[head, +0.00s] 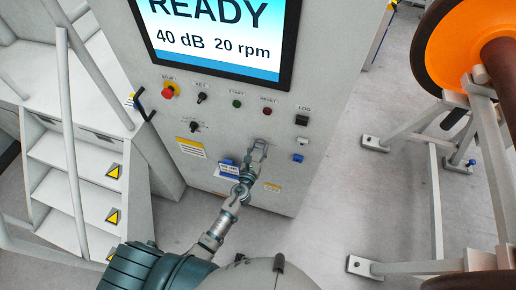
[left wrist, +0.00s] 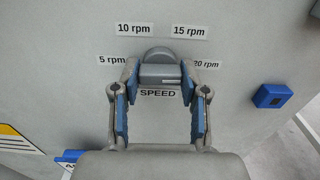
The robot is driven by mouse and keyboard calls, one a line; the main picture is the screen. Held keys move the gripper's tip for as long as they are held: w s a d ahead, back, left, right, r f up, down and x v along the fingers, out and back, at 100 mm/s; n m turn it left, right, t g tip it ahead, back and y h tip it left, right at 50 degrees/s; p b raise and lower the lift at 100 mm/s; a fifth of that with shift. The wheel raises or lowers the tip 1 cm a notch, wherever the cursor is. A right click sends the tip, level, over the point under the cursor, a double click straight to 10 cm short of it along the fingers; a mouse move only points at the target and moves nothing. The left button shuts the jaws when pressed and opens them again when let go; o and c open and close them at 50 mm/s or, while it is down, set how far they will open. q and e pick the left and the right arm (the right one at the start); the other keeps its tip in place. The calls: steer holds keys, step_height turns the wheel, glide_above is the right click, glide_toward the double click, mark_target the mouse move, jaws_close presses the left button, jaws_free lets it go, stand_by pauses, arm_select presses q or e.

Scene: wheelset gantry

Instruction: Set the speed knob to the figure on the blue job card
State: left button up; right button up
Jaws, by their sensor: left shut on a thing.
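The grey speed knob (left wrist: 157,72) sits on the panel above the word SPEED, with labels for 5, 10, 15 and 20 rpm around it. My left gripper (left wrist: 160,78) has its blue-padded fingers on either side of the knob and is shut on it. In the head view my left gripper (head: 258,152) reaches the lower panel and largely hides the knob. The blue job card (head: 229,170) is partly covered by my gripper, and its figure is not readable. The screen (head: 215,35) shows READY, 40 dB and 20 rpm. My right gripper is out of view.
A red stop button (head: 169,91), small switches and a black LOG button (head: 302,120) line the panel. A blue square button (left wrist: 271,96) is right of the knob. Steps with a railing (head: 80,170) stand left. An orange wheel (head: 450,45) on a grey frame stands right.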

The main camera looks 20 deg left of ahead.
arm_select(q)
steer(key=shift+a+n, duration=0.2)
steer(key=shift+n, duration=0.1)
steer(key=shift+d+n, duration=0.1)
steer(key=shift+n, duration=0.2)
steer(key=n+b, duration=0.1)
steer(key=n, duration=0.5)
steer(key=shift+b, duration=0.4)
steer(key=n, duration=0.2)
steer(key=shift+d+n, duration=0.1)
steer(key=shift+n, duration=0.2)
steer(key=n+b, duration=0.1)
steer(key=n, duration=0.3)
steer(key=shift+n, duration=0.3)
steer(key=n, duration=0.6)
steer(key=n+p, duration=0.1)
steer(key=n, duration=0.2)
steer(key=shift+s+f, duration=0.1)
steer(key=shift+f, duration=0.15)
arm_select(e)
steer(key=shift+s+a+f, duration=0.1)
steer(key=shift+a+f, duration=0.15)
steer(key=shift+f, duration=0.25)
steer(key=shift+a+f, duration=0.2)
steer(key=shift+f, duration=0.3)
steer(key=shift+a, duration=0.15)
